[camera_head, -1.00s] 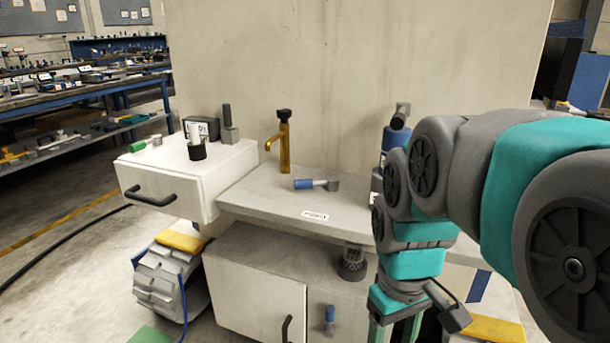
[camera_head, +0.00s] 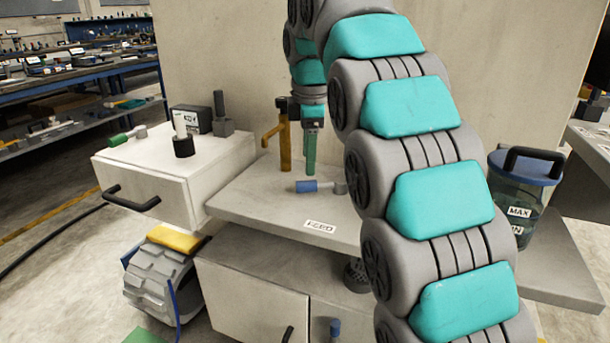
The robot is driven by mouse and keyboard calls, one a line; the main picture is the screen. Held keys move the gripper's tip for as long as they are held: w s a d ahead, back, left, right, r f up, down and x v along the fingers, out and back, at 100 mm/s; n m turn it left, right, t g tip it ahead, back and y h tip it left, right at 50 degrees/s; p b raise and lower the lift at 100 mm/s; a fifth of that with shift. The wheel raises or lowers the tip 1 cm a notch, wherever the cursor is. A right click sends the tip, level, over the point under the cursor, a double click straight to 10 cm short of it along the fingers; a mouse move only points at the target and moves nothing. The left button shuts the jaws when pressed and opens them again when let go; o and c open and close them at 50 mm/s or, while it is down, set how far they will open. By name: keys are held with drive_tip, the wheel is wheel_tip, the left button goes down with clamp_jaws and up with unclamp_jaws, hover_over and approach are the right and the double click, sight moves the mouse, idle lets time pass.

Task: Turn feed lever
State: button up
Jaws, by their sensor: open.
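The feed lever (camera_head: 312,187) has a blue grip at its left and a grey metal end at its right. It lies level across the pale counter (camera_head: 258,205), behind a small white label (camera_head: 320,226) that seems to read FEED. My gripper (camera_head: 310,152) points down just above and behind the lever, near its middle. It is open and looks empty. Its green fingers overlap in this view, so the gap between them is hard to see. I see no contact with the lever.
A brass tap-like post (camera_head: 284,140) stands close left of my gripper. A white drawer box (camera_head: 150,170) with a green-handled lever (camera_head: 126,137) is at the left. My arm covers much of the right side; a blue-lidded jar (camera_head: 522,185) stands beyond it.

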sight(304, 182)
drive_tip(key=shift+n, duration=0.3)
drive_tip(key=shift+w+a+f, duration=0.15)
drive_tip(key=shift+w+f, duration=0.25)
drive_tip(key=shift+f, duration=0.85)
drive_tip(key=shift+w+a+f, duration=0.2)
drive_tip(key=shift+w+f, duration=0.2)
drive_tip(key=shift+f, duration=0.8)
drive_tip(key=shift+w+a+f, duration=0.15)
drive_tip(key=shift+w+f, duration=0.25)
drive_tip(key=shift+f, duration=0.85)
clamp_jaws()
